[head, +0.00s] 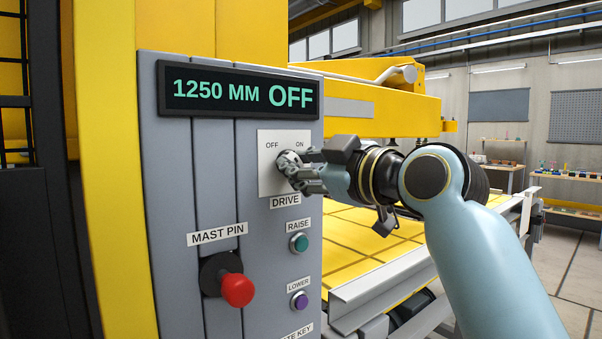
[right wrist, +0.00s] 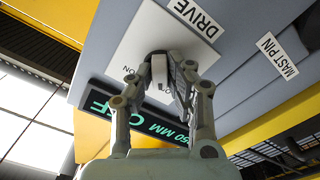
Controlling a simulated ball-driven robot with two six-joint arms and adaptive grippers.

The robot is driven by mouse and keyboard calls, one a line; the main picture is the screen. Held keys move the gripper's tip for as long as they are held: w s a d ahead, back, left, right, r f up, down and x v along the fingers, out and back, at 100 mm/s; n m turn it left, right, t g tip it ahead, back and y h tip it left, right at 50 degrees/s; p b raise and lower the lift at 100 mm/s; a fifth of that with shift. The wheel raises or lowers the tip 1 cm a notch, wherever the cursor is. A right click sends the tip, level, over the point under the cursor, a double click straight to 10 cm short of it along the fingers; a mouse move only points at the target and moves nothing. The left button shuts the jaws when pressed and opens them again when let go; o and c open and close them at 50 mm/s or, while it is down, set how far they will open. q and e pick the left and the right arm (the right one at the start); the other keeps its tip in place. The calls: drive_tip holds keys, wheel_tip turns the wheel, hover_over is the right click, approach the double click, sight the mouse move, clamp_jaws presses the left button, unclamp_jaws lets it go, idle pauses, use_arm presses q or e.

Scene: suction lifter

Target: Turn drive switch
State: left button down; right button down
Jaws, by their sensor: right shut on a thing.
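The drive switch (head: 289,160) sits on a white plate (head: 268,183) marked OFF and ON, above the DRIVE label (head: 285,201). My right gripper (head: 292,168) is at the switch with its fingers around the knob. In the right wrist view the two fingers (right wrist: 163,75) close on the pale knob from both sides. The fingers hide part of the knob, so its exact angle is hard to tell. The display (head: 238,92) above reads 1250 MM and OFF. My left gripper is not in view.
Below on the grey panel are a red-knobbed mast pin (head: 236,288), a green raise button (head: 299,243) and a purple lower button (head: 299,300). A yellow lifter beam (head: 370,100) and a yellow-topped table (head: 355,240) stand behind my right arm.

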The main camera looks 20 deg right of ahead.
drive_tip(key=shift+n, duration=0.7)
drive_tip(key=c, duration=1.3)
unclamp_jaws()
drive_tip(key=shift+s, duration=0.1)
drive_tip(key=v, duration=0.7)
drive_tip(key=shift+s, duration=0.1)
